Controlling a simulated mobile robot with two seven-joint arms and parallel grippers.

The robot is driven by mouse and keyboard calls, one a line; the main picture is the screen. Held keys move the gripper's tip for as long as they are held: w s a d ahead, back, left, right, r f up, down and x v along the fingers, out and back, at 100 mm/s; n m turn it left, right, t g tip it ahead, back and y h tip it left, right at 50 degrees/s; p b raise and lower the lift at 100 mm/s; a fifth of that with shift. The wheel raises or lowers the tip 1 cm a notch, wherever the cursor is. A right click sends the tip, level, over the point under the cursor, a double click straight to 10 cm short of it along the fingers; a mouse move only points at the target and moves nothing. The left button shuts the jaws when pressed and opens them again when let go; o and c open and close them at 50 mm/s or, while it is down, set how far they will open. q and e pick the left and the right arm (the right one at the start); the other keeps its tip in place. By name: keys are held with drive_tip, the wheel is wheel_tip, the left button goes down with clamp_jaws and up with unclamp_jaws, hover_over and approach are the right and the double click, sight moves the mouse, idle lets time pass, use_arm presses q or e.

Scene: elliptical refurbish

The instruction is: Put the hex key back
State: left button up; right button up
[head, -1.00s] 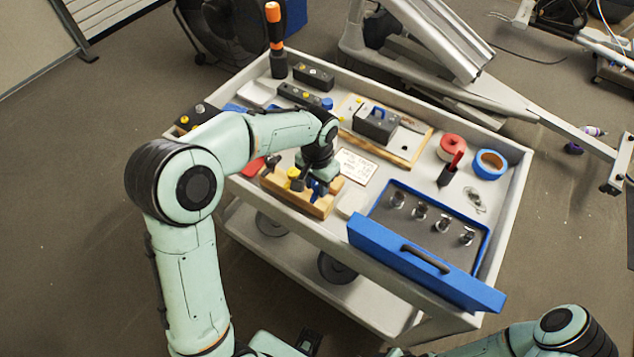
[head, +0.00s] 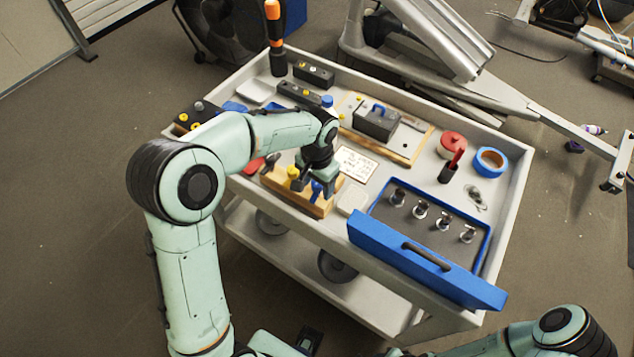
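A wooden block holder (head: 285,191) stands at the near left edge of the cart top, with a yellow-topped tool (head: 293,172) and a blue-handled piece (head: 317,189) at it. My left gripper (head: 316,188) points down over the right part of the block. Its dark fingers look spread on either side of the blue piece, with space between. I cannot tell for sure whether this blue piece is the hex key, or whether it is fully seated in the block; the fingers hide part of it. My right gripper is out of view; only part of my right arm shows at bottom right.
A blue drawer (head: 425,262) with several metal sockets is right of the block. A written card (head: 356,165), a red roll (head: 452,145), blue tape (head: 489,162) and a wooden board (head: 398,156) lie beyond. An orange-handled screwdriver (head: 275,38) stands upright at the back left corner.

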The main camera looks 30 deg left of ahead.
use_arm(q)
drive_tip(key=shift+r, duration=0.15)
wheel_tip(320, 180, up, 13)
drive_tip(key=p, duration=0.1)
drive_tip(key=shift+p, duration=0.35)
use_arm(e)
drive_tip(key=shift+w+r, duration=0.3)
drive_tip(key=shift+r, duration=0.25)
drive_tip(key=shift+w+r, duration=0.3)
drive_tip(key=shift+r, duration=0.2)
